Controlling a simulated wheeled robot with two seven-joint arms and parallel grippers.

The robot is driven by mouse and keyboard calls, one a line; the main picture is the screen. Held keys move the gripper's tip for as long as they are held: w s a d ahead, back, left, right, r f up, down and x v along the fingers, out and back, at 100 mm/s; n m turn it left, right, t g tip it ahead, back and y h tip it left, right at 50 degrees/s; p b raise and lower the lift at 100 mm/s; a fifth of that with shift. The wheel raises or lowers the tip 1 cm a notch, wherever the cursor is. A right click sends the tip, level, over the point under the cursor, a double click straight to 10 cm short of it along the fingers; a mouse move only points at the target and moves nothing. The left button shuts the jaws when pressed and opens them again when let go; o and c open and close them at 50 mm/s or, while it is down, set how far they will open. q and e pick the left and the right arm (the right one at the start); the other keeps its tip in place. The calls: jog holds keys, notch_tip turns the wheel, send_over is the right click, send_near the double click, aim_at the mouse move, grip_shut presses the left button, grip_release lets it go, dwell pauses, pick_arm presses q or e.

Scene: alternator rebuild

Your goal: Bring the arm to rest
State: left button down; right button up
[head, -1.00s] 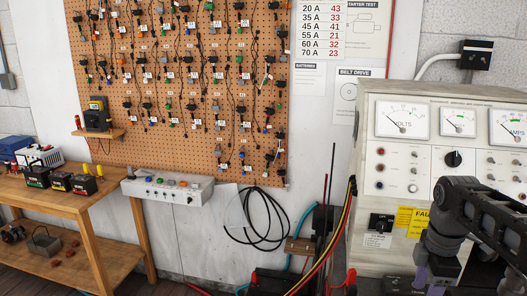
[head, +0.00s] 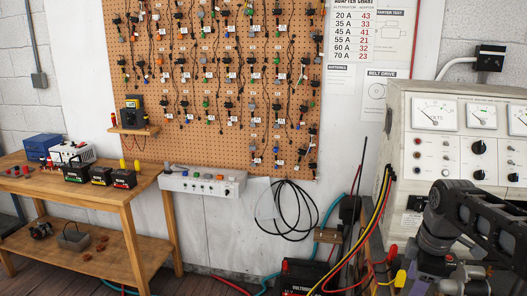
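One of my arms, dark grey and black, comes in at the lower right in the head view. It stands in front of the test bench (head: 400,150), a cream cabinet with gauges, and hides part of its front. The fingertips of this arm's gripper cannot be made out. My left arm and its gripper are not in the picture.
A wooden workbench (head: 135,192) with several batteries and a blue box (head: 42,146) stands at left. A pegboard (head: 200,60) of hanging cables covers the wall. A black battery (head: 300,278) and loose red, yellow and black cables (head: 382,215) lie beside the test bench.

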jog(key=w+a+f+m+t+y, duration=0.1)
jog(key=w+a+f+m+t, duration=0.1)
jog(key=w+a+f+m, duration=0.35)
jog(key=w+a+f+m+t+y, duration=0.1)
jog(key=w+a+f+m+t, duration=0.15)
jog(key=f, duration=0.55)
jog(key=s+a+f+m+y, duration=0.1)
jog(key=s+a+f+m, duration=0.2)
jog(key=a+f, duration=0.65)
jog(key=s+a+f+m+g, duration=0.1)
jog(key=s+a+f, duration=0.3)
jog(key=s, duration=0.5)
jog(key=s+a+f+m+g+y, duration=0.1)
jog(key=s+a+f+g, duration=0.1)
jog(key=s+a+f, duration=0.3)
jog(key=s+a+f+m+g, duration=0.1)
jog(key=s+a+f, duration=0.4)
jog(key=s+f, duration=0.5)
jog(key=s+g, duration=0.1)
jog(key=s, duration=0.2)
jog(key=shift+g, duration=0.35)
